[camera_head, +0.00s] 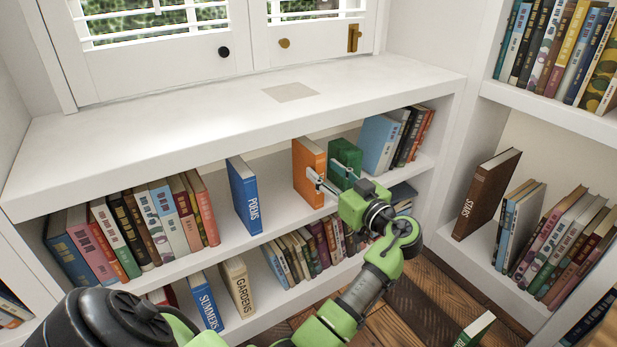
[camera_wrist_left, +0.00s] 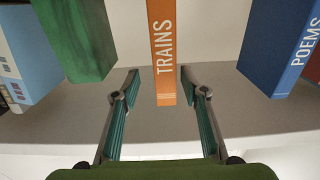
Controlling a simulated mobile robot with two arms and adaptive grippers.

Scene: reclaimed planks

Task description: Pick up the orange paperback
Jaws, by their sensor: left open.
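The orange paperback (camera_head: 308,172) stands upright on the upper shelf of the low white bookcase. In the left wrist view its spine reads TRAINS (camera_wrist_left: 163,50). My left gripper (camera_head: 331,181) is in front of the shelf at this book, open and empty. In the left wrist view its two fingers (camera_wrist_left: 157,84) lie on either side of the orange spine, with a gap on each side. How far the fingertips reach past the spine's front is hard to tell. The gripper hides part of the book's lower right in the head view. My right gripper is not in view.
A green book (camera_head: 345,158) stands close beside the orange one, also seen in the left wrist view (camera_wrist_left: 77,40). The blue POEMS book (camera_head: 243,194) stands on the other side with a gap. The white counter (camera_head: 200,135) overhangs the shelf. More books fill both ends.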

